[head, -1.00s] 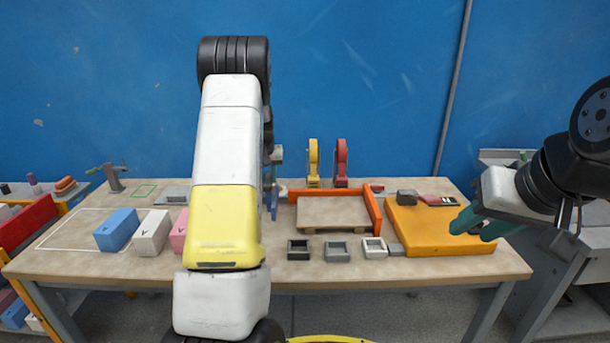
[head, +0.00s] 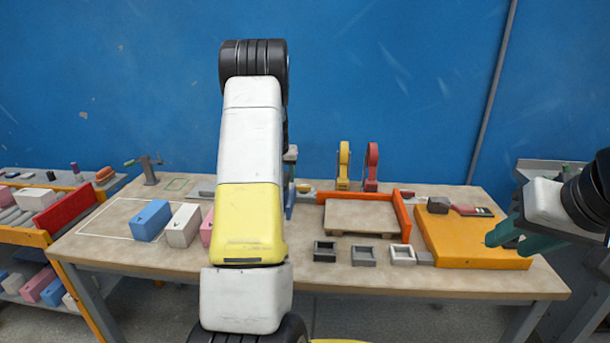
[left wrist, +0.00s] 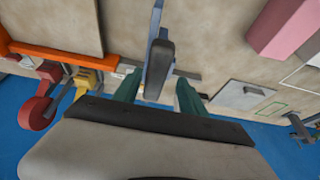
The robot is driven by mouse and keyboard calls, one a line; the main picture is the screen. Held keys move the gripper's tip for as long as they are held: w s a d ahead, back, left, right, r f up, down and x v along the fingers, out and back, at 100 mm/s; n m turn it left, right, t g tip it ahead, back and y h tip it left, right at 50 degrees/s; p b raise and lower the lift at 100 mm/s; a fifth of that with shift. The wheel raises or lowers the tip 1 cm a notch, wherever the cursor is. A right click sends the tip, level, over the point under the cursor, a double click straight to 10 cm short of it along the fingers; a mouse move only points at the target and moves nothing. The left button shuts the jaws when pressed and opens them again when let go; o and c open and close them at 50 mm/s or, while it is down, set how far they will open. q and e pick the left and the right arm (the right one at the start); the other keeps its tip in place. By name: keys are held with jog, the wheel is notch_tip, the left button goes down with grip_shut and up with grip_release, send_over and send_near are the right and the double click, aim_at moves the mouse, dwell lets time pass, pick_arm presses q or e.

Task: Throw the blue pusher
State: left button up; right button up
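The blue pusher (head: 289,203) stands left of the orange-edged mould and is partly hidden behind my left arm in the head view. In the left wrist view the blue pusher (left wrist: 153,66) shows as a blue bar with a dark grey handle. My left gripper (left wrist: 158,92) has its teal fingers apart, one on each side of the handle, with gaps visible. The left fingers are hidden in the head view. My right gripper (head: 518,238) is open and empty near the right end of the orange board.
The mould's orange edge (head: 402,217) borders a wooden panel (head: 360,215). Yellow (head: 343,163) and red (head: 371,164) clamps stand behind it. Several small frames (head: 363,256) lie in front. Blue (head: 150,221) and white (head: 184,226) blocks stand left. An orange board (head: 460,243) lies right.

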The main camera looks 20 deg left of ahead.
pick_arm(q)
jog(key=v, duration=0.8)
jog(key=shift+w+f, duration=0.1)
dwell(0.5)
